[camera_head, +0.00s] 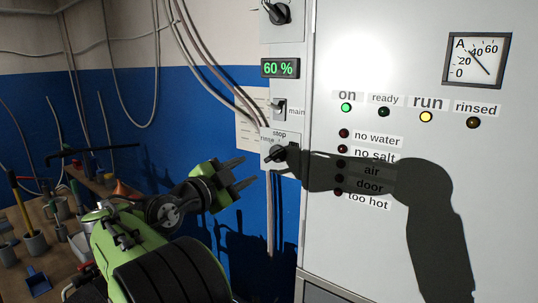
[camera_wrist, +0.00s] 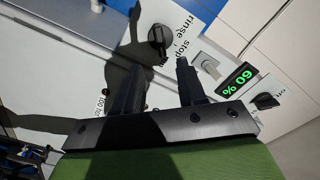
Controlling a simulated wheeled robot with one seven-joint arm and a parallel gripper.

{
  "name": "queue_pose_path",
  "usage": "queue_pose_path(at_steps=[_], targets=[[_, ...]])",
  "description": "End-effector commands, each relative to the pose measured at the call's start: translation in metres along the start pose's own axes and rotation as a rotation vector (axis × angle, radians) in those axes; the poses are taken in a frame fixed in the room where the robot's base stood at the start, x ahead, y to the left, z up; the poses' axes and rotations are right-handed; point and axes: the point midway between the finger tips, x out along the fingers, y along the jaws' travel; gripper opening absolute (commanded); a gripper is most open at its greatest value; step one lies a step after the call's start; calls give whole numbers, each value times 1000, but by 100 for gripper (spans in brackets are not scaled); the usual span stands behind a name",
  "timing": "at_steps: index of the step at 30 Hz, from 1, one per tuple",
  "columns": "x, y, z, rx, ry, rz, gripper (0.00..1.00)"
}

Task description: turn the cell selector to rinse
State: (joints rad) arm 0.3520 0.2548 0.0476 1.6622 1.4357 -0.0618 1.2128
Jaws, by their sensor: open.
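The cell selector (camera_head: 278,154) is a dark round knob on a pale plate at the cabinet's left edge. The labels "rinse" and "stop" show at its upper left and top. It also shows in the wrist view (camera_wrist: 157,35), beyond my fingertips and between their lines. The shadow of my arm falls on it, and I cannot tell for sure which label its handle points at. My gripper (camera_head: 248,171) is open and empty, left of and slightly below the knob in the head view, apart from it. Its two dark fingers also show in the wrist view (camera_wrist: 151,62).
The main switch (camera_head: 279,108), a green "60 %" display (camera_head: 280,68) and another knob (camera_head: 278,12) sit above. The "on" lamp (camera_head: 346,107) is green and the "run" lamp (camera_head: 426,116) yellow. Cables hang left of the panel. A cluttered bench (camera_head: 62,262) stands at left.

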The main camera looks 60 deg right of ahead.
Motion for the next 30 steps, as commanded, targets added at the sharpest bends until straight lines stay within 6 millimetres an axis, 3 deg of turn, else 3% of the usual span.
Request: queue_pose_path(at_steps=[9,13,18,24,30], targets=[[76,-3,-5,0,3,4,40],[98,-3,-3,0,1,2,40],[110,-1,-2,1,-1,0,40],[110,0,0,1,-1,0,40],[110,0,0,1,-1,0,11]])
